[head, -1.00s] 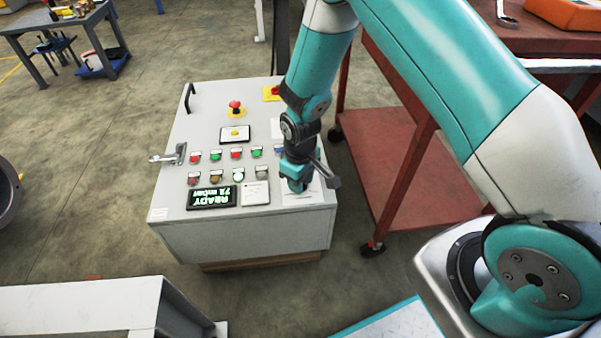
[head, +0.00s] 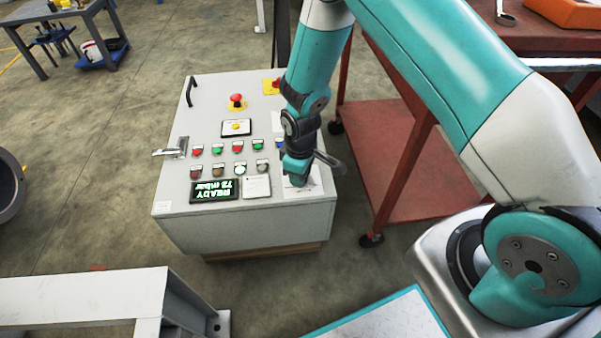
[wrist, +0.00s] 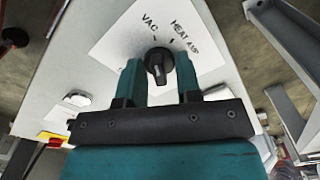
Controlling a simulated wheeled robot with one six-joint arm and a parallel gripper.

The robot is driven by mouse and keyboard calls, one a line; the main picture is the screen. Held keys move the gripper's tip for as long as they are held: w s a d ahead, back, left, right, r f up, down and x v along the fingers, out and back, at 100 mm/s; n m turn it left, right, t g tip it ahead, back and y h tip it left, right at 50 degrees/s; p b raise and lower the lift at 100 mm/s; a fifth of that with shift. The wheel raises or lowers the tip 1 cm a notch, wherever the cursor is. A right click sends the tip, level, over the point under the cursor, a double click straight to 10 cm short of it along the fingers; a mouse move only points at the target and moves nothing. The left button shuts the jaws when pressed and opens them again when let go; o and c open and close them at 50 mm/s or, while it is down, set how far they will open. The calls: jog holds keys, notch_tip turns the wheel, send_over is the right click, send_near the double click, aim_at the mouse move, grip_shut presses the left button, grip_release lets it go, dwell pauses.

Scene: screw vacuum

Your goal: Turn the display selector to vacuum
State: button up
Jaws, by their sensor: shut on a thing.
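The display selector is a small black knob (wrist: 159,62) on a white label plate (wrist: 112,48) in the wrist view. The plate carries VAC above the knob and HEAT to the upper right, with other lettering partly hidden by the fingers. A pale mark shows on the knob, but I cannot tell for sure which label it points to. My gripper (wrist: 158,72) has one teal finger on each side of the knob and is shut on it. In the head view my gripper (head: 298,178) is over the right front of the grey control cabinet (head: 180,205) and hides the knob.
The cabinet top has a lit display (head: 214,190) reading READY and a mbar value, several coloured buttons, a red emergency stop (head: 236,100) and a metal lever (head: 168,152). A red cart (head: 390,160) stands close on the right. A white beam (head: 85,295) lies in front.

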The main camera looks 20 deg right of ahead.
jog(key=o, duration=0.9)
jog(key=shift+r, duration=0.1)
notch_tip(320, 180, up, 17)
jog(key=p, duration=0.4)
jog(key=shift+r+p, duration=0.15)
jog(key=shift+p, duration=0.15)
jog(key=s+a+r+m+y, duration=0.1)
jog(key=s+a+r+y, duration=0.1)
jog(key=s+r, duration=0.9)
jog(key=s+a+r+m+y, duration=0.1)
jog(key=s+a+r+y, duration=0.1)
jog(key=s+r, duration=0.85)
jog(key=r+p, duration=2.3)
jog(key=shift+s+a, duration=0.15)
jog(key=shift+s, duration=0.25)
